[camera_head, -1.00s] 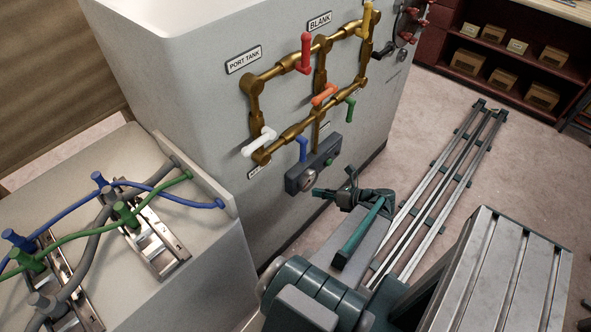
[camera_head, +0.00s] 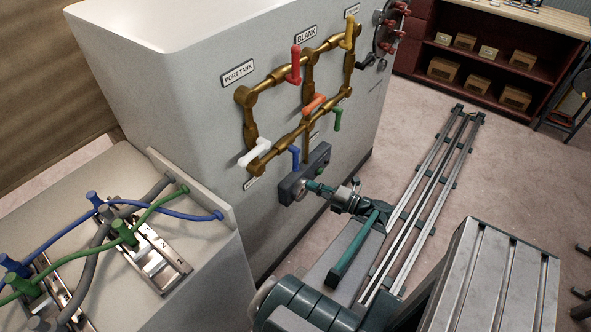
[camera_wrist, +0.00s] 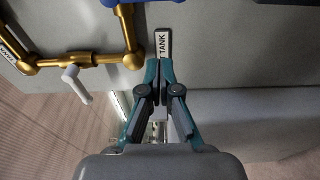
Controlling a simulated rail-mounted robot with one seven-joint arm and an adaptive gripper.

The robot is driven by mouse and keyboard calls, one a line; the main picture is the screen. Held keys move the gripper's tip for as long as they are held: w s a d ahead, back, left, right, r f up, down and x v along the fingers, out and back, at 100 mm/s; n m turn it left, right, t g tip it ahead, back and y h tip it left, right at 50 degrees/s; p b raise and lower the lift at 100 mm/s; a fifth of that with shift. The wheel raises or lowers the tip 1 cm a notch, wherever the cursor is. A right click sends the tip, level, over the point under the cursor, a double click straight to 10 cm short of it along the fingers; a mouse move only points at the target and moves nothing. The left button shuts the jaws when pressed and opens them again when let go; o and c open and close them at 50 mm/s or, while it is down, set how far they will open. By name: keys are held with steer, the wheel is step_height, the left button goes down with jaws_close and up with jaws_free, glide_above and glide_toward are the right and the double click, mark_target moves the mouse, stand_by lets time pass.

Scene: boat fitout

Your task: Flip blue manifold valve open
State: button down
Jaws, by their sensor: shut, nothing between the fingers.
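In the wrist view, a blue piece (camera_wrist: 112,3), probably this handle, is cut off at the top edge beside the brass pipe. I see no contact with the handle.
White (camera_head: 254,153), red (camera_head: 295,65), yellow (camera_head: 347,33), orange (camera_head: 313,105) and green (camera_head: 337,119) handles surround the blue one on the manifold. A bench (camera_head: 190,235) with hoses stands at left. A slatted table (camera_head: 500,290) stands at lower right.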

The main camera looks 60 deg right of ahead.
mark_target(296, 169)
steer(key=w+a+p, duration=0.1)
steer(key=w+p, duration=0.1)
steer(key=w, duration=0.8)
steer(key=shift+s+d+p, duration=0.25)
steer(key=shift+d+p, duration=0.15)
steer(key=shift+d, duration=0.6)
steer(key=shift+s+d+p, duration=0.25)
steer(key=shift+d+p, duration=0.1)
steer(key=shift+d, duration=0.6)
